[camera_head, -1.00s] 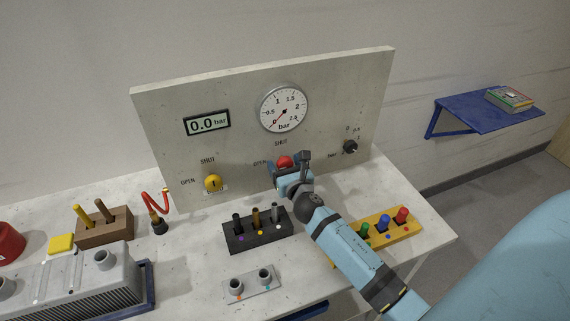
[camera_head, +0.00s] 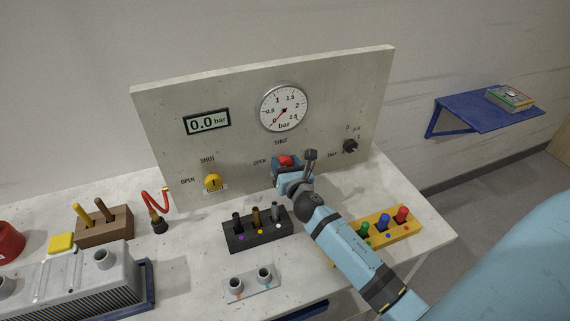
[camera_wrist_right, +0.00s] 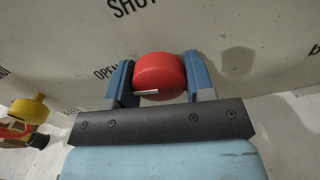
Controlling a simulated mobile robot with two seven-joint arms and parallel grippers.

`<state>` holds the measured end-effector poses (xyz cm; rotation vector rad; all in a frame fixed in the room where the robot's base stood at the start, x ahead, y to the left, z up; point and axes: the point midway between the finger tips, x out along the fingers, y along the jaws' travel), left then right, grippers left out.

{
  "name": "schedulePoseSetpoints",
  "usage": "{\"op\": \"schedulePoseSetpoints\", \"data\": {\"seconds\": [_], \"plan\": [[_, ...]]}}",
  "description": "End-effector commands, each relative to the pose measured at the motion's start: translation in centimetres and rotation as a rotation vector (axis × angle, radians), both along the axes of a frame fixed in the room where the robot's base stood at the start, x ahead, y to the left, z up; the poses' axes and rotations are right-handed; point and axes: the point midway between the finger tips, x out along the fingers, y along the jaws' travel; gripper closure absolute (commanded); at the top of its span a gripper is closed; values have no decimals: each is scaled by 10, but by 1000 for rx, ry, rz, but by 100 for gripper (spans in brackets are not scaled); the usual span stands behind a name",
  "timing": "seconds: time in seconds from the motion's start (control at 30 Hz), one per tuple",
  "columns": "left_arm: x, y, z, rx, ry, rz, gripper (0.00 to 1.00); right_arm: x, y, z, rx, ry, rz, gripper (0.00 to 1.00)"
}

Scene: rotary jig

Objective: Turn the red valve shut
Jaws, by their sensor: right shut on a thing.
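The red valve (camera_head: 286,160) is a round knob on the upright grey panel (camera_head: 230,115), between the OPEN label on its left and the SHUT label above. In the right wrist view the red valve (camera_wrist_right: 160,77) sits between both blue fingers, with a pale pointer mark lying nearly level, low on its face. My right gripper (camera_head: 285,166) is shut on the red valve; it also shows in the right wrist view (camera_wrist_right: 160,84). The panel behind the valve is partly hidden by the gripper. My left gripper is out of view.
A yellow valve (camera_head: 212,183) is on the panel's left. A black knob (camera_head: 350,146) is at right. A black tool block (camera_head: 258,230) and a yellow block (camera_head: 385,231) stand below.

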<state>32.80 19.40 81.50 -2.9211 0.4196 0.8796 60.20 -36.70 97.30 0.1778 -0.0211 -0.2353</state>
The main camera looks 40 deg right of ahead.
Motion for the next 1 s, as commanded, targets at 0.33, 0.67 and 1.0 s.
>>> {"op": "schedulePoseSetpoints", "data": {"seconds": [0.33,0.67,1.0], "plan": [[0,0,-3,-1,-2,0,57,0,0,0,311,-76,0,75],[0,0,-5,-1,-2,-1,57,1,1,1,617,-150,0,75],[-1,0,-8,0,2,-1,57,1,1,2,931,-226,0,75]]}}
